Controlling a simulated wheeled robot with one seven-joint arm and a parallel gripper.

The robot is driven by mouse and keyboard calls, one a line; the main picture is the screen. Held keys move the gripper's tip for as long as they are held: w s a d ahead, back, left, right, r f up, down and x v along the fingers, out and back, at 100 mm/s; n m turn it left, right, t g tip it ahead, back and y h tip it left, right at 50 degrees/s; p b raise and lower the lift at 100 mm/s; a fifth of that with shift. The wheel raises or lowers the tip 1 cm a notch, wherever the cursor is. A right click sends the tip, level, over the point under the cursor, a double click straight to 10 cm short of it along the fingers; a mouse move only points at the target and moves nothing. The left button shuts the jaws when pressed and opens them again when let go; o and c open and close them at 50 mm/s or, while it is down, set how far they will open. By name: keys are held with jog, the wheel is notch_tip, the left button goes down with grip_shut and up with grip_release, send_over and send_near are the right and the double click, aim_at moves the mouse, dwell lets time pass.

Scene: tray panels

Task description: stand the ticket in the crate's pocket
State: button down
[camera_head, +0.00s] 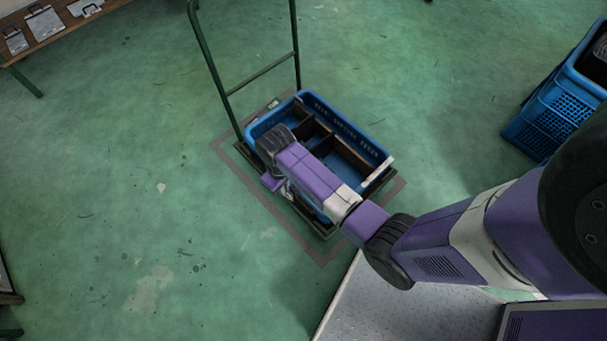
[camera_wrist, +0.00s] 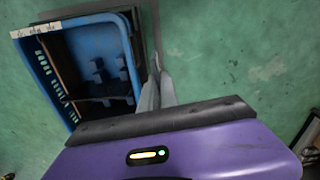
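The blue crate (camera_head: 345,128) sits on a low trolley, with dark dividers inside it. In the wrist view the crate (camera_wrist: 128,42) is on the left. A pale strip (camera_head: 378,172) lies along one end of its rim; it also shows in the wrist view (camera_wrist: 36,30). I cannot tell whether this strip is the pocket or a label. My gripper (camera_wrist: 159,66) points down just outside a long side of the crate, its grey fingers close together. Whether a thin thing is between them does not show. I cannot pick out the ticket in either view.
The trolley's green handle (camera_head: 263,73) rises at the back left of the crate. Another blue crate (camera_head: 548,120) stands at the right. A wooden bench (camera_head: 68,24) with several grey panels is at the top left. The green floor at the left is clear.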

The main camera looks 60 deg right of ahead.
jog(key=s+d+f+b, duration=0.1)
jog(key=d+f+b, duration=0.1)
jog(key=f+b, duration=0.4)
jog(key=s+d+f+m+b, duration=0.1)
jog(key=d+f+b, duration=0.2)
jog(key=f+b, duration=0.3)
jog(key=s+d+f+b, duration=0.1)
jog(key=d+f+b, duration=0.2)
jog(key=f+b, duration=0.3)
jog(key=shift+f, duration=0.5)
jog(key=shift+s+r+p, duration=0.1)
jog(key=shift+s+p, duration=0.15)
jog(key=shift+p, duration=0.2)
jog(key=shift+f, duration=0.25)
jog(key=shift+f+b, duration=0.9)
jog(key=shift+f, duration=0.35)
jog(key=shift+f+b, duration=0.35)
jog(key=shift+f, duration=0.3)
jog(key=c, duration=1.5)
grip_release()
jog(key=shift+c, duration=0.2)
